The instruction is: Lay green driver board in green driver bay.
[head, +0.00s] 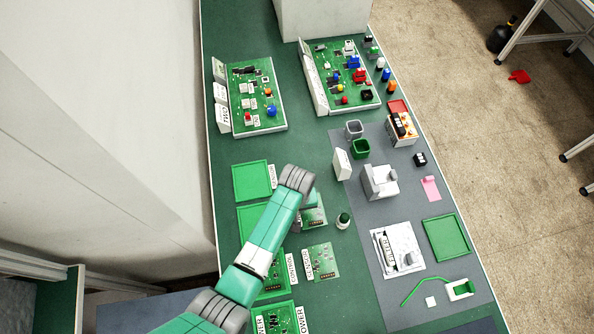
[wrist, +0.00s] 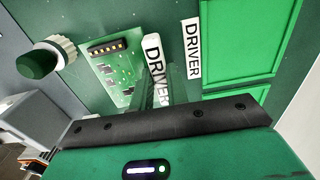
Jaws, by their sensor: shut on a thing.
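The green driver board (wrist: 108,68) has a black connector strip, small chips and a white DRIVER label (wrist: 153,68) along its edge. My gripper (wrist: 158,95) is shut on the board at its labelled edge; the fingertips are partly hidden. In the head view the board (head: 314,214) shows just right of my arm, beneath the gripper (head: 308,198). The green driver bay (wrist: 232,40), with its own DRIVER label, lies right of the board in the wrist view. In the head view the bay (head: 250,213) is partly covered by my arm. The board is beside the bay, apart from it.
A green-topped bottle (head: 343,221) stands right of the board. A SENSOR board (head: 322,262) lies nearer the front. Another green bay (head: 250,182) is beyond the driver bay; bays holding boards (head: 272,290) are nearer. A grey mat (head: 400,285) with parts lies right.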

